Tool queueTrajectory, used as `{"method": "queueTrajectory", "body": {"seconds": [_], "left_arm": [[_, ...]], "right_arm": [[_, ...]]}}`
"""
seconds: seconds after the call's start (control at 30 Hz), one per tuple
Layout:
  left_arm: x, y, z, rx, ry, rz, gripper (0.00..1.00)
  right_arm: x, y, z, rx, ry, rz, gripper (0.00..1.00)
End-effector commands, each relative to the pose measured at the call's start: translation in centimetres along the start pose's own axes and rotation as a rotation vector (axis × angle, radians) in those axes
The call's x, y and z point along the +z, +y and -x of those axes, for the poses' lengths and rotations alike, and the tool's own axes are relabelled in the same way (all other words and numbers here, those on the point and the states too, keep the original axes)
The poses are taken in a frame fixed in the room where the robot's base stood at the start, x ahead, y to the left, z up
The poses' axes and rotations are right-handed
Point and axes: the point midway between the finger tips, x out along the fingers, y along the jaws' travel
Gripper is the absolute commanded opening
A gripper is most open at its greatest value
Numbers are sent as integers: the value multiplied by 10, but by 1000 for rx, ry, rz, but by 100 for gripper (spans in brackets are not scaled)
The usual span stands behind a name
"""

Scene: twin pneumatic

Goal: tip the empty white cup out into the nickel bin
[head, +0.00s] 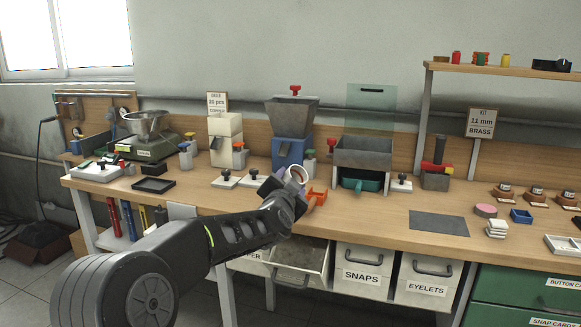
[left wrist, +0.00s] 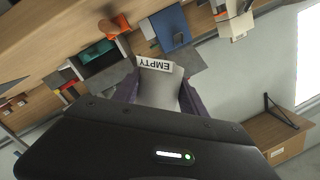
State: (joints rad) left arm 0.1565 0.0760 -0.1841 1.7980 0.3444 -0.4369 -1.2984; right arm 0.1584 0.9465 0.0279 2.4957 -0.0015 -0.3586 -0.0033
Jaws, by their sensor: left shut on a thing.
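My left gripper (head: 284,186) is shut on a white cup (head: 291,170), held above the front of the bench. In the head view the cup's round rim faces my camera, so it looks tilted; its inside is too small to read. In the left wrist view the pale cup (left wrist: 158,92) sits between the purple fingers, and a white tag (left wrist: 155,65) there reads EMPTY, upside down. No label reading nickel is legible, so I cannot tell which bin is the nickel one. An open grey drawer (head: 300,256) is below the bench edge. My right gripper is out of view.
Behind the cup stand a blue machine with a grey hopper (head: 291,116) and a grey bin over a teal tray (head: 362,152). An orange piece (head: 318,196) lies close right of the gripper. Drawers marked SNAPS (head: 362,277) and EYELETS (head: 425,287) are shut.

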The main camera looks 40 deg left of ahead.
Motion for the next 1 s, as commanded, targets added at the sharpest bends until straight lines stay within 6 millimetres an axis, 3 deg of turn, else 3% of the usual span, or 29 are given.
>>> {"method": "queueTrajectory", "body": {"seconds": [0.03,0.5,0.7,1.0], "left_arm": [[-8,-6,0,14,-15,31,5],[-13,-12,0,189,-204,458,5],[-9,-8,0,262,-278,630,5],[-9,-7,0,264,-278,632,5]], "right_arm": [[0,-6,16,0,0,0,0],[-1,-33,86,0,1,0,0],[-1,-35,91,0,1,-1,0],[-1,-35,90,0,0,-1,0]]}}
